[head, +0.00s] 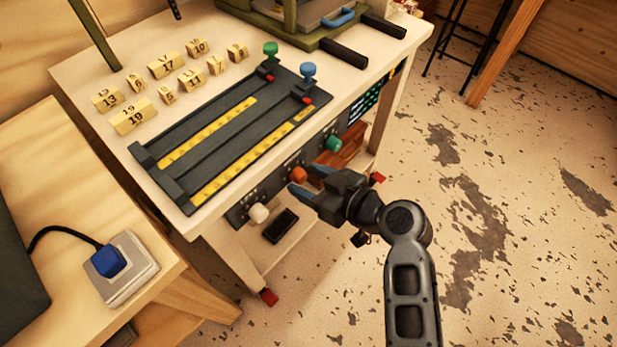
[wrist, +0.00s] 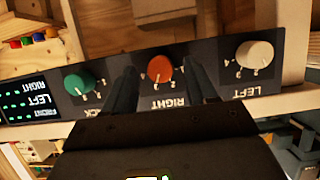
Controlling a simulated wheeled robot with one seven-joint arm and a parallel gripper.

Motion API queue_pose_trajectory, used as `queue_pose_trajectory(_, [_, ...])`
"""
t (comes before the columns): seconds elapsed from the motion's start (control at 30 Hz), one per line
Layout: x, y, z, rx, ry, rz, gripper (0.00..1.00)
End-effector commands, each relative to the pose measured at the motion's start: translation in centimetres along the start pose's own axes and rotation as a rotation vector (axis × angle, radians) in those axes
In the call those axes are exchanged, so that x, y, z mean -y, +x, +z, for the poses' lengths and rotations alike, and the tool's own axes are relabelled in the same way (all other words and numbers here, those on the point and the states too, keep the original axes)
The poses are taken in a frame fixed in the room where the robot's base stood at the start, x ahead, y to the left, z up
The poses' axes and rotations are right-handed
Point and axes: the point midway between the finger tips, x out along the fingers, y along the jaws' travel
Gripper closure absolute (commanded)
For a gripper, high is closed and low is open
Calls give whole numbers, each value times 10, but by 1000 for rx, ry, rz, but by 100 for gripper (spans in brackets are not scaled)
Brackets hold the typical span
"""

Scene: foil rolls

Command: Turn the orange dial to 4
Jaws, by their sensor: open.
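The orange dial (head: 299,175) is on the dark front panel of the workbench, between a white dial (head: 258,213) and a green dial (head: 333,143). In the wrist view the orange dial (wrist: 160,69) shows upside down, with the word RIGHT beside it and small numbers around it. Its exact setting is too small to tell. My gripper (head: 300,179) is open in front of the panel. In the wrist view its two dark fingers (wrist: 160,85) are apart, one on each side of the orange dial. I cannot tell whether they touch it.
The white dial (wrist: 254,54) and green dial (wrist: 78,82) flank the orange one. A screen (wrist: 30,98) with green text is at the panel's end. Yellow numbered blocks (head: 168,66) and a dark two-rail fixture (head: 215,130) are on the bench top. Open floor lies to the right.

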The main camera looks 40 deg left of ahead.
Motion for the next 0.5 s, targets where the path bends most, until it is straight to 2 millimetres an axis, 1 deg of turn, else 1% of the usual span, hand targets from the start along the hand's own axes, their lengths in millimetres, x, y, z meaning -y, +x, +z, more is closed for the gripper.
queue_pose_trajectory(0.1, [0, 7, 0, 1, -1, 0, 43])
queue_pose_trajectory(0.37, [0, 8, 0, 0, 0, 1, 43])
queue_pose_trajectory(0.5, [0, 8, 0, 0, 0, 1, 54])
